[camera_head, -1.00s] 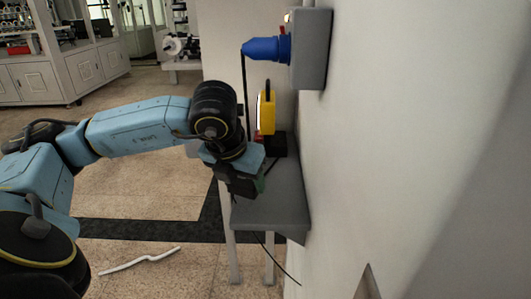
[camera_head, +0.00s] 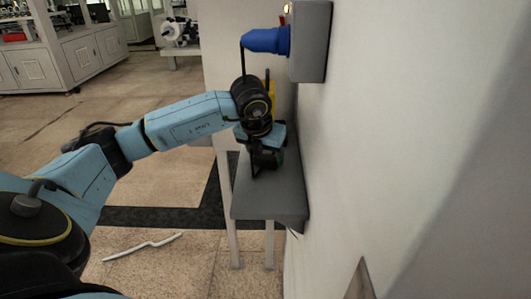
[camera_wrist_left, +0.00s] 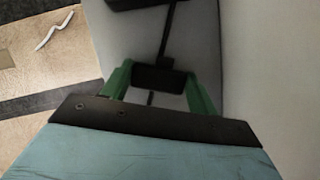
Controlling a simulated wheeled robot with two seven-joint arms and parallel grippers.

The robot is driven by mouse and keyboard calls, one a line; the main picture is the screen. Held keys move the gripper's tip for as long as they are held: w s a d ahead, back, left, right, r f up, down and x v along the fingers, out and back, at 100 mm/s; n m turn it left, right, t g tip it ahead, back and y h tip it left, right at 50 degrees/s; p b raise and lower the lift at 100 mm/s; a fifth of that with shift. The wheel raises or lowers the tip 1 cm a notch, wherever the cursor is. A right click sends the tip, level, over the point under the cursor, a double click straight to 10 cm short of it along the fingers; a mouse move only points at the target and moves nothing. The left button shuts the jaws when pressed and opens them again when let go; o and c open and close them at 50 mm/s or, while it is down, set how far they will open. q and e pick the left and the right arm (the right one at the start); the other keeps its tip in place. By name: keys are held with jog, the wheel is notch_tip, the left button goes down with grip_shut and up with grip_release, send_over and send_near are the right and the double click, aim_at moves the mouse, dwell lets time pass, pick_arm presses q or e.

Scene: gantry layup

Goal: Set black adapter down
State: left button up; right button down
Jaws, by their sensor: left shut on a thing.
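The black adapter (camera_wrist_left: 160,78) is a small dark block between the green fingers of my left gripper (camera_wrist_left: 160,86) in the left wrist view. The fingers are shut on it. A black cord (camera_wrist_left: 168,35) runs from it towards a dark block at the top of that view. In the head view my left gripper (camera_head: 266,160) points down over the grey shelf (camera_head: 268,203) by the wall. There the adapter is mostly hidden. I cannot tell whether the adapter touches the shelf. My right gripper is not in view.
A blue plug (camera_head: 264,41) sits in a grey wall box (camera_head: 311,42) above the shelf. A yellow object (camera_head: 271,85) stands partly hidden behind my wrist. The wall (camera_head: 410,120) closes the right side. The shelf's front part is bare. A white strip (camera_head: 142,246) lies on the floor.

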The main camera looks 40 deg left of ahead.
pick_arm(q)
jog(key=shift+f, duration=0.2)
jog(key=o, duration=1.1)
jog(key=shift+r, duration=0.1)
jog(key=shift+r, duration=0.1)
